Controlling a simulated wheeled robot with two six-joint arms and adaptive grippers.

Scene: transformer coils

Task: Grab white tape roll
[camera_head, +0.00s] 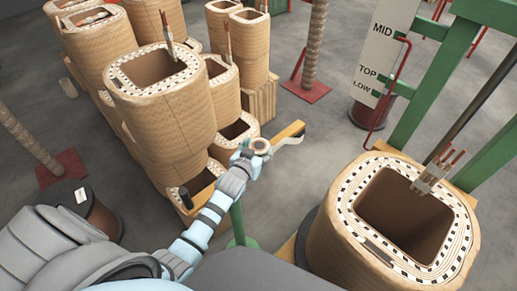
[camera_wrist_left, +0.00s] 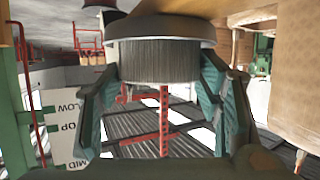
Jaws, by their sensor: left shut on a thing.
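In the head view my left gripper (camera_head: 250,158) is at the end of the arm that reaches up from the lower left. In the left wrist view the fingers of my left gripper (camera_wrist_left: 160,95) stand on both sides of a shaded, ribbed cylinder, which appears to be the roll (camera_wrist_left: 158,62). A dark round disc (camera_wrist_left: 160,28) lies against one face of it. Whether the roll rests on something is unclear. My right gripper is not in view.
A wooden-topped piece (camera_head: 285,134) with a pale edge is just right of the roll. Tall tan coils (camera_head: 160,110) stand close on the left, and a large coil (camera_head: 335,235) stands lower right. A green frame (camera_head: 430,85) is at right. Grey floor (camera_head: 300,175) is open between.

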